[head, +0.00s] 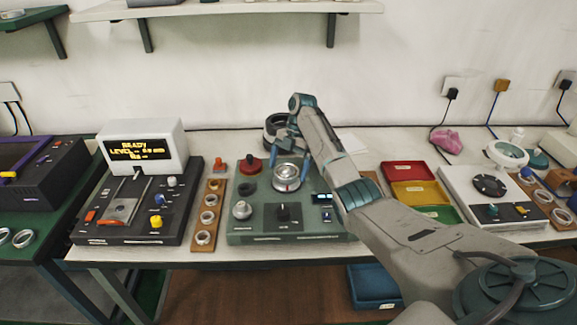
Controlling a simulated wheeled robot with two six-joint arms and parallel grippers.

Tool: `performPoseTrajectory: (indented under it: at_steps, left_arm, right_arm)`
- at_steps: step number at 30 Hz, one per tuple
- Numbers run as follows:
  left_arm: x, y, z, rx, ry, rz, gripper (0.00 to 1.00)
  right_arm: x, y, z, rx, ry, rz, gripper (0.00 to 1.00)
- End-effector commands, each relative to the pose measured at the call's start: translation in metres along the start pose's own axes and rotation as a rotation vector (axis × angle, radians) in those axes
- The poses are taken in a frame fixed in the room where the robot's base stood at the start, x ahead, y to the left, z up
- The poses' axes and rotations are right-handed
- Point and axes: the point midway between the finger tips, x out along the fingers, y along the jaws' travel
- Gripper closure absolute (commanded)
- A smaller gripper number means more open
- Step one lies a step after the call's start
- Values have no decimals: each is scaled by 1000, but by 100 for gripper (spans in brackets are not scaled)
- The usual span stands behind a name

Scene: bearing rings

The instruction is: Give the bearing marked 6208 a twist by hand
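A shiny metal bearing ring (286,172) sits on top of the green test device (245,229) at the middle of the bench. Other bearing rings (207,217) stand on a wooden strip left of that device. Any number marked on the rings is too small to read, so I cannot tell which is 6208. My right gripper (286,151) points down just above and behind the ring on the green device. Its teal fingers look spread, with nothing visible between them. My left gripper is not in view.
A black machine with a lit display (141,149) stands at the left. Red, yellow and green trays (417,194) lie right of my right arm. A white scale-like device (489,187) stands farther right. A dark round object (272,127) is behind my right gripper.

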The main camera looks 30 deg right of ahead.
Motion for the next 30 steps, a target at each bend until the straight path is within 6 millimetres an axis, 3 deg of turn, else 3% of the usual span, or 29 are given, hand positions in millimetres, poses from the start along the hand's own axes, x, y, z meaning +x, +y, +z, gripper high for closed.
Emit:
performPoseTrajectory:
  at_steps: [6,21,30]
  left_arm:
    - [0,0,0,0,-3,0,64]
    - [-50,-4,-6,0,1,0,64]
    - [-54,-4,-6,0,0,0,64]
  right_arm:
    - [0,0,0,0,-1,1,4]
    - [-94,0,-1,1,1,1,4]
    - [-108,0,0,1,0,0,4]
